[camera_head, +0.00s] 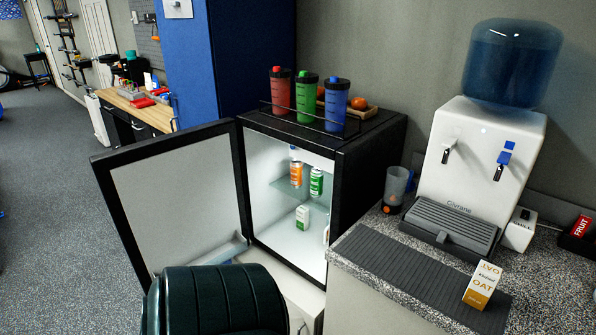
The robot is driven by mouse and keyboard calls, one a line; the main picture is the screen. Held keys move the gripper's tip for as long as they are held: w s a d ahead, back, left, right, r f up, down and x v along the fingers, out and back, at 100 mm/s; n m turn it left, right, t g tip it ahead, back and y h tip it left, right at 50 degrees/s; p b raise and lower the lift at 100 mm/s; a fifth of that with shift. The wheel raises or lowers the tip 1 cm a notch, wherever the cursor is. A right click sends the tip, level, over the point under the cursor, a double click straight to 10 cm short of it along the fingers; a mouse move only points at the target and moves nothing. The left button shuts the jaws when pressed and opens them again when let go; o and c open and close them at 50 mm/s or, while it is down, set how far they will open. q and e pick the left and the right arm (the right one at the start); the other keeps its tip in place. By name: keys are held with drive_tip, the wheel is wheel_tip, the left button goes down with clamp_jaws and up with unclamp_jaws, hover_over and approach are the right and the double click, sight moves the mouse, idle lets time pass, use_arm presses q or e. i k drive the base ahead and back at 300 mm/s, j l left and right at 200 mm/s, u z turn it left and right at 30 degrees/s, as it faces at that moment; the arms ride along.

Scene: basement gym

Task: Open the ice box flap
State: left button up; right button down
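The small black fridge (368,156) stands with its door (180,200) swung wide open to the left. Its white, lit interior (268,215) shows a glass shelf with an orange can (296,174) and a green can (316,182) on it. A small white and green carton (302,217) stands below the shelf. The upper part of the interior is partly hidden by the top edge of the fridge, and I cannot clearly make out the ice box flap there. Neither of my grippers is in view.
Red, green and blue shaker bottles (308,95) stand on the fridge in a railed tray. A counter at right holds a water dispenser (485,165), a cup (396,186) and an oat carton (482,285). A dark green rounded shape (215,300) covers the bottom centre. Floor at left is clear.

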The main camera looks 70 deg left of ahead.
sight(327, 165)
drive_tip(key=u, duration=0.45)
drive_tip(key=j+u, duration=0.15)
drive_tip(key=u, duration=0.3)
drive_tip(key=k+j+u, duration=0.1)
drive_tip(key=u, duration=0.35)
drive_tip(key=j+u, duration=0.1)
drive_tip(key=u, duration=0.35)
drive_tip(key=i+j+z, duration=0.15)
drive_tip(key=i+z, duration=0.2)
drive_tip(key=i+j+z, duration=0.25)
drive_tip(key=z, duration=0.15)
drive_tip(key=i, duration=0.05)
